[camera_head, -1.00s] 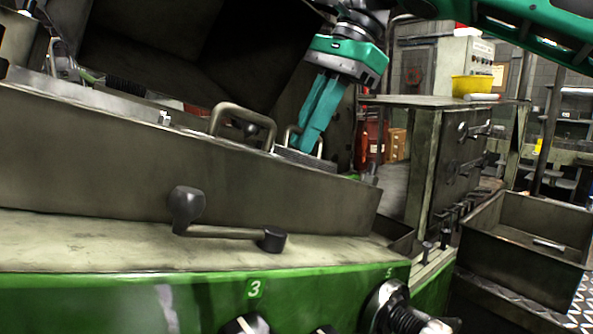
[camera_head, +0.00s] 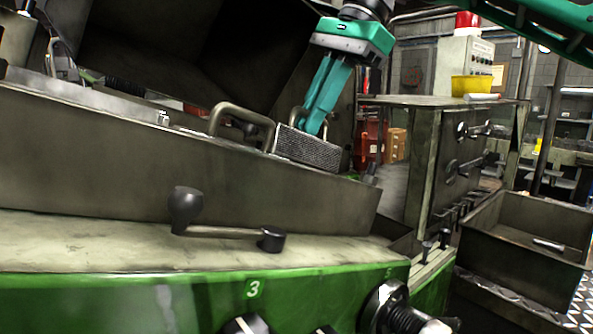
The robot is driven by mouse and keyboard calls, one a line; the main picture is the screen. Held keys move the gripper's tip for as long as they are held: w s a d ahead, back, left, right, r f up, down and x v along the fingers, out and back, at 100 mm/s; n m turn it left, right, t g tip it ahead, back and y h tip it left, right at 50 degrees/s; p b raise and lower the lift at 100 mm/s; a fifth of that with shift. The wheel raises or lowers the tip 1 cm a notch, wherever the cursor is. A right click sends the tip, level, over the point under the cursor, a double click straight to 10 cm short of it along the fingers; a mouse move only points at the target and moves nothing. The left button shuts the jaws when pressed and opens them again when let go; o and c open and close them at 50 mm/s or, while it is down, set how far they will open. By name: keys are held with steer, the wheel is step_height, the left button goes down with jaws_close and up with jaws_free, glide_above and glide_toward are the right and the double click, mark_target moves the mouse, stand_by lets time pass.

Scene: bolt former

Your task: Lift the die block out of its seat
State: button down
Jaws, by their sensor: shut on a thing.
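The die block (camera_head: 309,150) is a grey metal block with a textured front face and a bent handle (camera_head: 296,117) on top. It shows above the front wall of the machine housing (camera_head: 120,165), a little tilted. My gripper (camera_head: 313,129), with teal fingers, reaches down to the top of the block and is shut on it, at or near its handle. The fingertips are partly hidden by the block. The seat is hidden behind the housing wall.
A fixed-looking bent handle (camera_head: 240,120) stands just left of the block. A crank lever (camera_head: 228,228) lies on the ledge in front.

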steer(key=shift+w+d+r, duration=0.15)
steer(key=shift+r, duration=0.45)
steer(key=shift+r, duration=0.15)
steer(key=shift+d, duration=0.15)
steer(key=shift+s+d+r, duration=0.25)
steer(key=shift+s+r, duration=0.05)
steer(key=shift+t+h, duration=0.6)
steer(key=shift+h, duration=0.2)
steer(key=shift+s+d+r, duration=0.5)
steer(key=shift+s+d, duration=0.05)
steer(key=shift+s, duration=0.25)
steer(key=shift+s+d+r, duration=0.5)
steer(key=shift+s+d, duration=0.05)
steer(key=shift+s, duration=0.2)
steer(key=shift+s, duration=0.1)
steer(key=shift+s+d+r+n+t+h, duration=0.1)
steer(key=shift+s+d+r+t+h, duration=0.1)
steer(key=shift+s+d+r+h, duration=0.4)
steer(key=shift+s+d+r+n+t+h, duration=0.15)
steer(key=shift+s+d, duration=0.25)
steer(key=shift+s, duration=0.55)
steer(key=shift+s+d+r+n+t+h, duration=0.1)
steer(key=shift+s+d+r+t+h, duration=0.15)
steer(key=shift+s+d+r, duration=0.4)
